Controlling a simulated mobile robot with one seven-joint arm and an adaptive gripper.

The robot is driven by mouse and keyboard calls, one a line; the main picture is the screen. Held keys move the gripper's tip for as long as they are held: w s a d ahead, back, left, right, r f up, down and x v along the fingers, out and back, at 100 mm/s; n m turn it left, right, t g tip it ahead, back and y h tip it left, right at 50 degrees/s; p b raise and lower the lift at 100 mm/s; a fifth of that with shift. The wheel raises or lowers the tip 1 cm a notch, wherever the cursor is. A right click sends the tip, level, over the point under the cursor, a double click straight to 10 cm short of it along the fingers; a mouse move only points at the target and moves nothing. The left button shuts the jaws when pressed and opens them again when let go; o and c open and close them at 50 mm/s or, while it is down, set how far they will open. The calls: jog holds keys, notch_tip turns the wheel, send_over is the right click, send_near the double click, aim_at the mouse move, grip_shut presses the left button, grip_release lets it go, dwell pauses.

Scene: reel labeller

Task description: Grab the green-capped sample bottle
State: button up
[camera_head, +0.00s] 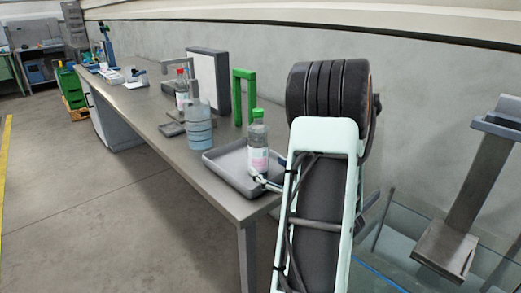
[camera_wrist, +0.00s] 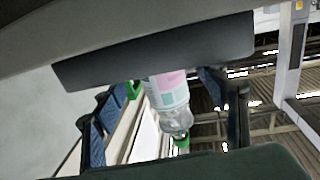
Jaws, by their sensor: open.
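The green-capped sample bottle (camera_head: 258,148) stands upright in a grey tray (camera_head: 222,178) near the close end of the bench. It is clear, with a white and pink label. My gripper (camera_head: 264,180) is low at the bottle's right side, partly hidden by my arm. In the wrist view the bottle (camera_wrist: 170,92) appears upside down, between the two spread fingers of my gripper (camera_wrist: 163,108), with its green cap pointing down. The fingers look apart from it. My gripper is open and holds nothing. The bottle's base is hidden in the wrist view.
A large bluish bottle (camera_head: 200,128) and a red-capped bottle (camera_head: 182,92) stand further along the bench (camera_head: 165,128). A green frame (camera_head: 237,95) and a pale panel (camera_head: 208,80) rise behind them. The floor at the left is clear.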

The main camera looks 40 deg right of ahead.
aim_at(258, 157)
jog(key=w, duration=0.6)
jog(key=shift+w+d+r, duration=0.1)
jog(key=shift+w+r, duration=0.05)
jog(key=shift+r, duration=0.05)
jog(key=shift+c, duration=0.4)
jog(key=c, duration=1.5)
jog(key=shift+r, duration=0.15)
jog(key=shift+c, duration=1)
